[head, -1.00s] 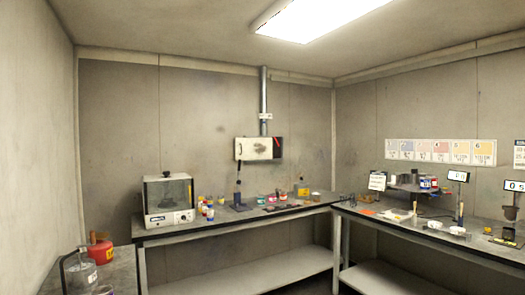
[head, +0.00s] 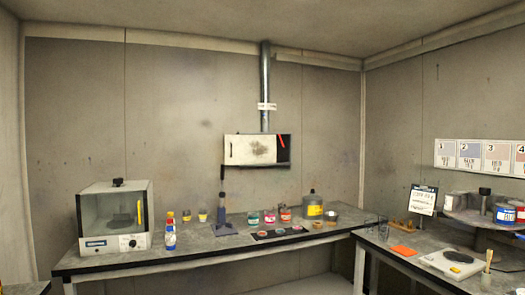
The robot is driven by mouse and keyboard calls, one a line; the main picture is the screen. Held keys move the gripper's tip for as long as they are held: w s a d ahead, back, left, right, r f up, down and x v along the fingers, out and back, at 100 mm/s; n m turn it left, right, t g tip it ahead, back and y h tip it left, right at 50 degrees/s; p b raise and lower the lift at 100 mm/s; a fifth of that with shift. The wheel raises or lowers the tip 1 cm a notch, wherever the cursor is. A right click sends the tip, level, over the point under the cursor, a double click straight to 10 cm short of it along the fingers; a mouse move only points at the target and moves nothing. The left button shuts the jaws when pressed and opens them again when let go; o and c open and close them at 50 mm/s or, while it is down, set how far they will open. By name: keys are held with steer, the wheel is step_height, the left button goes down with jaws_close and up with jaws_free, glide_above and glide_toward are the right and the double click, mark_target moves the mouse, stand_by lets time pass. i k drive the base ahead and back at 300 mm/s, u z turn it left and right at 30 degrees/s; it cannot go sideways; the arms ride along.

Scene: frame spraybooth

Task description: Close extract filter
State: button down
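The extract filter unit (head: 250,150) is a box on the back wall under a vertical grey duct. Its white front panel has a dark smudge in the middle and a dark upright bar near its left end. The panel covers most of the front. A dark strip with a slanted red mark shows at the right end, beside the panel. I cannot tell whether this strip is an open gap. My gripper is not in view.
A long bench (head: 200,256) runs below the unit. It carries a glass-fronted cabinet (head: 116,218), bottles, jars, a dark stand (head: 224,222) and a yellow-labelled can (head: 313,206). A second bench with a scale (head: 453,263) and a can rack stands at the right.

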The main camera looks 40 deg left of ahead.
mark_target(240, 149)
steer(key=i, duration=0.3)
steer(key=u, duration=2.15)
steer(key=i, duration=2.95)
steer(key=z, duration=0.8)
steer(key=k, duration=1.1)
steer(key=z, duration=0.05)
steer(key=i, duration=0.25)
steer(key=z, duration=0.05)
